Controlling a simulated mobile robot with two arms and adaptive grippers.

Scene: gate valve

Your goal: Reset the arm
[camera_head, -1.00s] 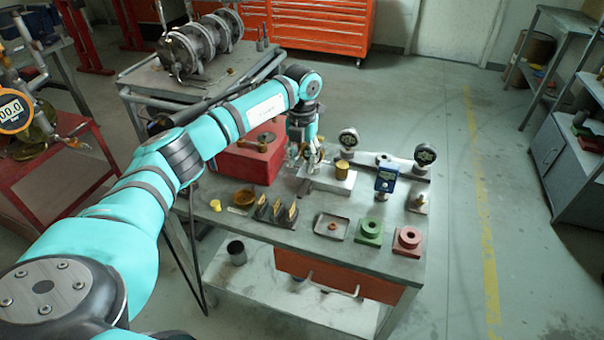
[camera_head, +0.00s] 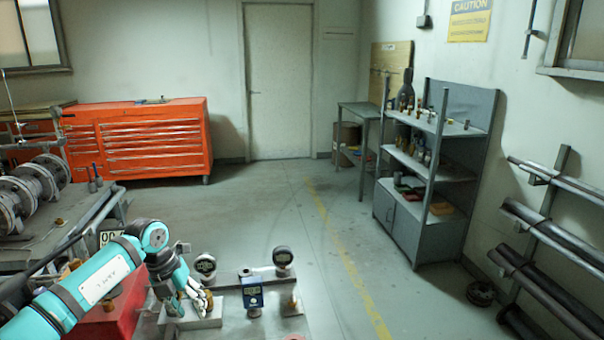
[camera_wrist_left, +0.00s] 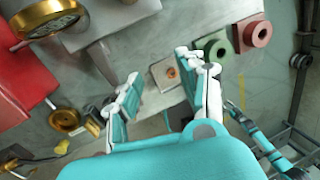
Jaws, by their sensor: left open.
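My left arm (camera_head: 95,285) reaches in from the lower left in the head view. Its gripper (camera_head: 190,303) is over the workbench, close to a pale block that carries a brass cylinder (camera_head: 208,300). I cannot tell whether it touches them. In the left wrist view the fingers of the left gripper (camera_wrist_left: 168,100) are spread wide with nothing between them. A teal arm at the lower right of that view appears to be my right arm (camera_wrist_left: 270,155); its gripper end (camera_wrist_left: 236,112) is too small to read.
Two round gauges (camera_head: 283,257) and a blue meter (camera_head: 252,293) stand near the left gripper. The wrist view shows a small tray (camera_wrist_left: 158,80), a green block (camera_wrist_left: 213,48) and a red block (camera_wrist_left: 252,34). Shelves (camera_head: 430,175) stand right; the floor between is clear.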

